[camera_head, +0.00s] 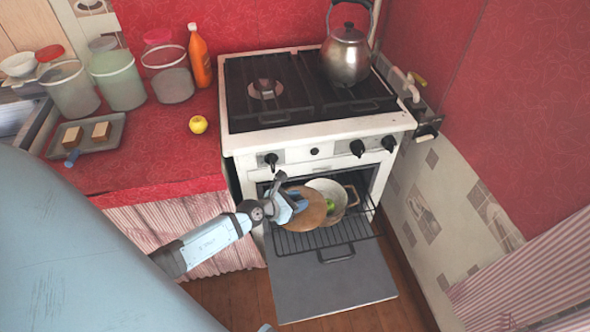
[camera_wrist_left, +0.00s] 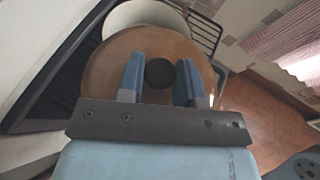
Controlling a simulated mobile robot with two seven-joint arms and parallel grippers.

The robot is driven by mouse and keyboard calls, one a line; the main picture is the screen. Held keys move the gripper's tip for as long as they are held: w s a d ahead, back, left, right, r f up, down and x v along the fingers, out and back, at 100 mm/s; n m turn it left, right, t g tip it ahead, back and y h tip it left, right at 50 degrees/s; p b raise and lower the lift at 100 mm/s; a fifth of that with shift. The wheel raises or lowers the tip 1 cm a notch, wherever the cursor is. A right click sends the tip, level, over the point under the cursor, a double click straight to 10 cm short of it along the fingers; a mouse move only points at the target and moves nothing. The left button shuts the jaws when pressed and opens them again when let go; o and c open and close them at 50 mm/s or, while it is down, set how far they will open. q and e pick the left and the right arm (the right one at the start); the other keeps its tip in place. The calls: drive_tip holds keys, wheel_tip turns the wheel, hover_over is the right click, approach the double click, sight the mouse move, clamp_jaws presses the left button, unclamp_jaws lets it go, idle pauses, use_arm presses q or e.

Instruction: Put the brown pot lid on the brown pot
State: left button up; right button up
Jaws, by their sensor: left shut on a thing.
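The brown pot (camera_head: 346,211) stands on the pulled-out oven rack, with its pale inside and a side handle showing. A green item (camera_head: 330,206) lies in it. The round brown pot lid (camera_head: 309,217) is in front of the pot's left part, overlapping its opening, so the pot stays partly uncovered. My left gripper (camera_head: 296,201) is shut on the lid. In the left wrist view its fingers (camera_wrist_left: 160,82) stand either side of the lid's dark knob (camera_wrist_left: 160,73), with the lid (camera_wrist_left: 105,72) below and the pale pot (camera_wrist_left: 145,13) beyond.
The oven door (camera_head: 330,283) hangs open below the wire rack (camera_head: 322,240). A kettle (camera_head: 345,55) stands on the stove (camera_head: 300,85). The red counter at left holds a yellow apple (camera_head: 198,124), an orange bottle (camera_head: 199,57), jars and a tray (camera_head: 112,134). A tiled wall is close on the right.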

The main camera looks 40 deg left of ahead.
sight(311, 196)
use_arm(q)
drive_tip(key=b+x, duration=0.2)
drive_tip(key=x, duration=0.2)
drive_tip(key=shift+w+a+f, duration=0.15)
drive_tip(key=shift+w, duration=0.1)
drive_tip(key=shift+w+f+b, duration=0.25)
drive_tip(key=shift+w+b, duration=0.4)
drive_tip(key=shift+w, duration=0.15)
drive_tip(key=b+x, duration=0.2)
drive_tip(key=x, duration=0.1)
drive_tip(key=shift+w+r, duration=0.1)
drive_tip(key=shift+w, duration=0.15)
drive_tip(key=shift+w+d, duration=0.25)
drive_tip(key=shift+w, duration=0.8)
use_arm(e)
drive_tip(key=shift+w+a+f+n+t, duration=0.1)
drive_tip(key=shift+f+n+t, duration=0.05)
drive_tip(key=shift+f, duration=0.3)
drive_tip(key=shift+w+a+f+n+t, duration=0.1)
drive_tip(key=shift+f+n+t, duration=0.05)
drive_tip(key=shift+f, duration=0.3)
drive_tip(key=shift+s+f, duration=0.1)
drive_tip(key=shift+f, duration=0.2)
drive_tip(key=shift+r, duration=0.4)
use_arm(q)
drive_tip(key=shift+f, duration=0.4)
use_arm(e)
drive_tip(key=shift+f, duration=0.2)
use_arm(q)
drive_tip(key=o, duration=1.1)
